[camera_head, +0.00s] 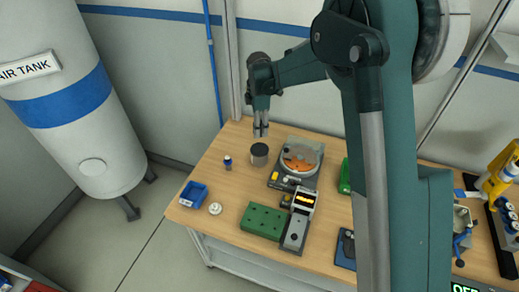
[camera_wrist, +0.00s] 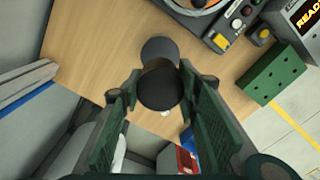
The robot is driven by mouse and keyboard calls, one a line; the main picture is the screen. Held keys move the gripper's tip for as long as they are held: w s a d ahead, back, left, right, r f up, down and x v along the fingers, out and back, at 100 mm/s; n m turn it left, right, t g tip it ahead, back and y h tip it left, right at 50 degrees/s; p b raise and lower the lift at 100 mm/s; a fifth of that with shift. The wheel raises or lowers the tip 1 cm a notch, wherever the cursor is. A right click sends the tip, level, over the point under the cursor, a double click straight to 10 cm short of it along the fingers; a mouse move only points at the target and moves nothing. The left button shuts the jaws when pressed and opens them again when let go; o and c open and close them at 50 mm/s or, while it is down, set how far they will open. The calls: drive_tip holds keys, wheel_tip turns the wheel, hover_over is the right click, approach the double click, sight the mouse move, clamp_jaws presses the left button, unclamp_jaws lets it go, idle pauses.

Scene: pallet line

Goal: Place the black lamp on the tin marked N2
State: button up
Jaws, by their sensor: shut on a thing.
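The black lamp (camera_wrist: 160,90) shows in the wrist view as a dark round end between the two fingers. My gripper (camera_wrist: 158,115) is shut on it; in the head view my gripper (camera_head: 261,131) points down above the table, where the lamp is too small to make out. Beneath it stands a short grey tin with a dark top (camera_head: 259,154). The tin's round grey top (camera_wrist: 157,47) shows just beyond the lamp in the wrist view, partly covered by it. No N2 mark is legible, and I cannot tell whether lamp and tin touch.
A small blue and white item (camera_head: 228,163) stands left of the tin. A turntable device (camera_head: 300,158) is close on its right. A green block with holes (camera_head: 263,221), a blue tray (camera_head: 193,194) and a white disc (camera_head: 215,209) lie nearer the front. Table between them is bare.

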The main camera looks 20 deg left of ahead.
hover_over(259, 149)
drive_tip(key=shift+f+p, duration=0.35)
drive_tip(key=shift+f, duration=2.8)
drive_tip(key=shift+f, duration=1.85)
drive_tip(key=shift+f, duration=0.2)
drive_tip(key=o, duration=0.9)
drive_tip(key=shift+r+p, duration=0.25)
drive_tip(key=shift+p, duration=0.05)
wheel_tip(259, 149, up, 12)
drive_tip(key=shift+b, duration=0.6)
